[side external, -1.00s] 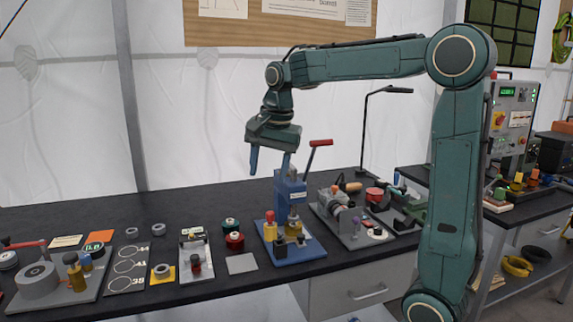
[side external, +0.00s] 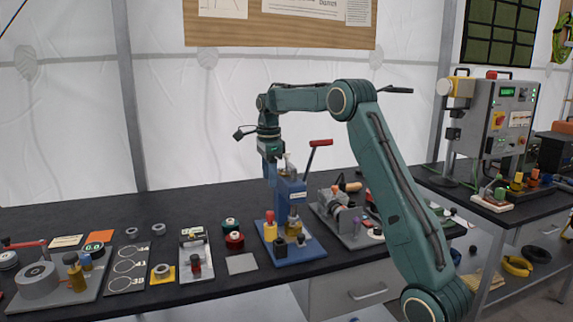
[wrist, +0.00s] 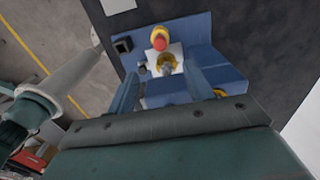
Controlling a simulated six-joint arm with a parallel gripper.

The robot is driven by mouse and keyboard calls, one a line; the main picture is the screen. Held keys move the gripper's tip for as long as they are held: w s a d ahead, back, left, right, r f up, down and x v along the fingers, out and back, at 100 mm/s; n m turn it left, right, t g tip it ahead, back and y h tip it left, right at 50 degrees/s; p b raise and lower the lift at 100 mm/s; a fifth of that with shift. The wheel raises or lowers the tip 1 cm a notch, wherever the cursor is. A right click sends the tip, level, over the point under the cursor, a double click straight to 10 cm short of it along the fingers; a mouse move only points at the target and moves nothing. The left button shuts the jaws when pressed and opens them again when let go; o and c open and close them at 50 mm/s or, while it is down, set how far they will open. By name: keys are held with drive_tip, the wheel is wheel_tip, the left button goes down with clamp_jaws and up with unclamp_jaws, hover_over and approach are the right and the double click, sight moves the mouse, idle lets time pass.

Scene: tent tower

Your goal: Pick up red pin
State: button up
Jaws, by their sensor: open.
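A red pin (side external: 270,216) stands upright in a yellow holder at the left front of the blue press base (side external: 312,246). In the wrist view the red pin (wrist: 159,44) shows just beyond my fingertips, with yellow around it. My gripper (side external: 270,183) points down above the pin, behind or beside the blue press column. In the wrist view my gripper (wrist: 162,73) is open, with a blue finger on each side. A brass part on a white plate (wrist: 168,64) shows between the fingers. Nothing is held.
The press column (side external: 290,192) with its red lever (side external: 320,143) stands close to the right of my gripper. A motor fixture (side external: 345,215) sits to the right.

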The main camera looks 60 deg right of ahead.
sight(270, 213)
drive_tip(key=shift+f, duration=4.15)
drive_tip(key=shift+f, duration=2.75)
drive_tip(key=shift+c, duration=0.3)
drive_tip(key=c, duration=1)
